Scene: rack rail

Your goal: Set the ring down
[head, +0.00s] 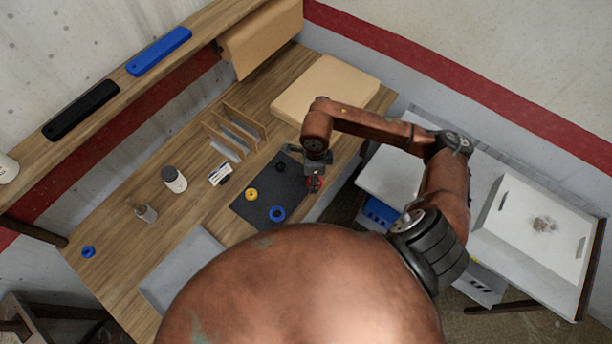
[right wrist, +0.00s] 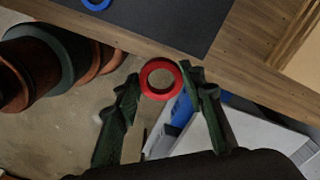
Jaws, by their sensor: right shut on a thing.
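The red ring (right wrist: 145,80) is between the fingertips of my right gripper (right wrist: 162,76) in the right wrist view, gripped by its outer sides. In the head view the ring (head: 314,184) shows partly under my right gripper (head: 315,176), by the right edge of the dark mat (head: 248,212). In the right wrist view it appears against the floor, just off the table's edge, seemingly above it; its height is hard to tell. A yellow ring (head: 251,194), a blue ring (head: 277,207) and a small black ring (head: 280,167) lie on the mat. My left gripper is not in view.
Another blue ring (head: 88,252) lies far left. A beige block (head: 325,90) is at the back right. A bare mat strip lies beside the rings.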

